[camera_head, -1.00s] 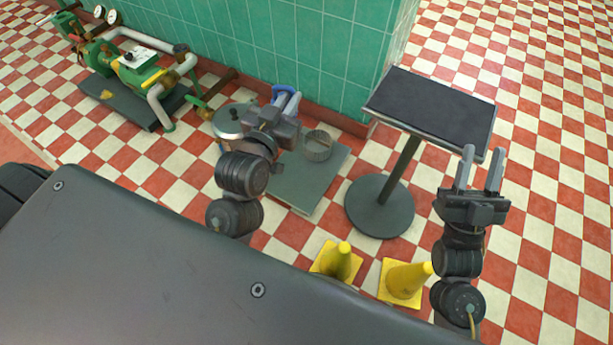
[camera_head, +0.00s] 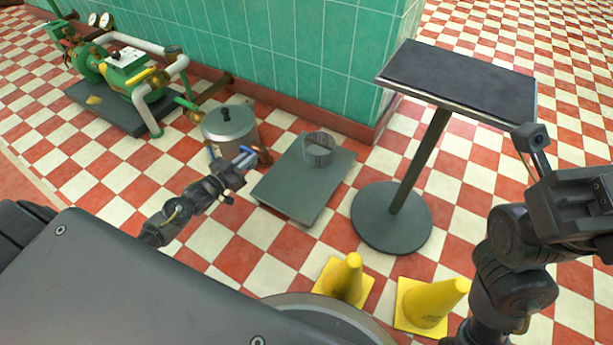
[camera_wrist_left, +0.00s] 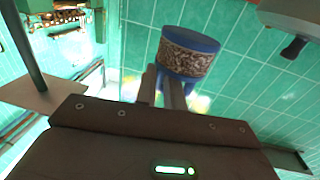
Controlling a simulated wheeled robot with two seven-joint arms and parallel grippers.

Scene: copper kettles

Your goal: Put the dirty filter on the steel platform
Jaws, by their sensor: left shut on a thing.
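The dirty filter (camera_wrist_left: 187,58) is a short cylinder with blue ends and a mottled brown band in the left wrist view. My left gripper (camera_wrist_left: 163,85) is shut on it. In the head view that gripper (camera_head: 238,168) is in front of the lidded pot, left of the low platform, with only a little blue showing at its tips. The low grey steel platform (camera_head: 284,188) lies flat on the floor and carries a grey ribbed ring (camera_head: 318,150). My right gripper (camera_head: 580,205) is at the right edge; its fingertips are out of frame.
A pedestal stand (camera_head: 460,80) with a dark top stands right of the platform. Two yellow cones (camera_head: 345,278) stand in front. A grey lidded pot (camera_head: 231,125) stands by the tiled wall, with a green pump (camera_head: 120,68) further left. Checkered floor is open at the right.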

